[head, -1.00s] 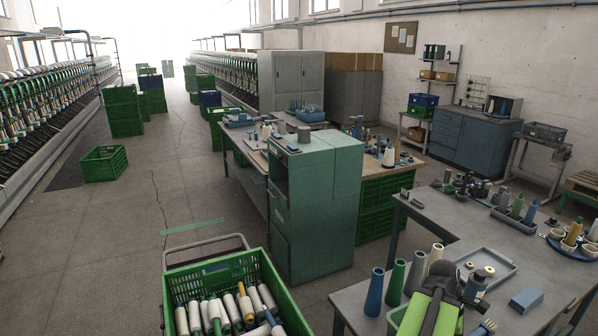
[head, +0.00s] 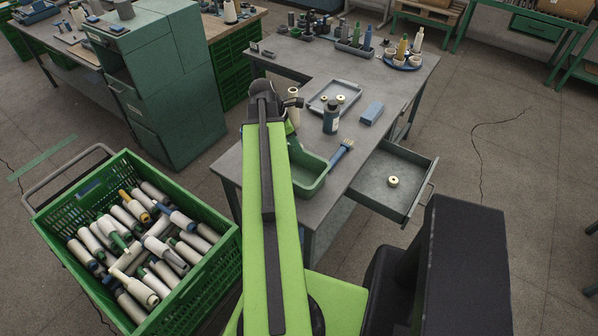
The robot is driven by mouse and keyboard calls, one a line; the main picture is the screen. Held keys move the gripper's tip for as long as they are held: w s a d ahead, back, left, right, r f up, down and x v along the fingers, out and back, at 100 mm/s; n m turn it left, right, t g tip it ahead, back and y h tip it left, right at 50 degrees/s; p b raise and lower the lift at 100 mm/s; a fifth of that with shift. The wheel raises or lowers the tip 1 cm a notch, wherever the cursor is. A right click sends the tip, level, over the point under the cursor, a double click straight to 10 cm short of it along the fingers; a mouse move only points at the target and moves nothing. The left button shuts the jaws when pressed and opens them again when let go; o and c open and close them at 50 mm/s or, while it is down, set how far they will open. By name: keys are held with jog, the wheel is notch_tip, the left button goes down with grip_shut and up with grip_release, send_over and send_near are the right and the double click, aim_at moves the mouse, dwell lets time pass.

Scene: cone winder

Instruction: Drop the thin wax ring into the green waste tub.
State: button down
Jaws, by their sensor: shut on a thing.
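My gripper (head: 294,103) shows only in part, dark, just right of my arm's far end, above the grey bench. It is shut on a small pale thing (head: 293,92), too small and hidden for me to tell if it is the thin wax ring. Two cream rings lie in the grey tray (head: 318,107): one on the left (head: 324,98), one on the right (head: 341,98). Another cream ring (head: 392,181) lies in the open drawer. The green waste tub (head: 318,184) stands at the bench's near edge, nearer than my gripper, partly hidden by my arm.
A dark bottle (head: 331,118), a blue block (head: 372,112) and a blue brush (head: 342,152) stand or lie near the tub. The open drawer (head: 365,187) juts out at the right. A green crate of cones (head: 222,262) stands at the left.

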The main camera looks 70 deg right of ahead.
notch_tip(320, 180, down, 6)
jog(key=b, duration=0.5)
jog(key=shift+r, duration=0.15)
jog(key=c, duration=1)
grip_release()
jog(key=p+v, duration=1.6)
jog(key=v, duration=0.1)
jog(key=shift+w+r, duration=0.15)
jog(key=shift+r, duration=0.05)
jog(key=shift+d, duration=0.1)
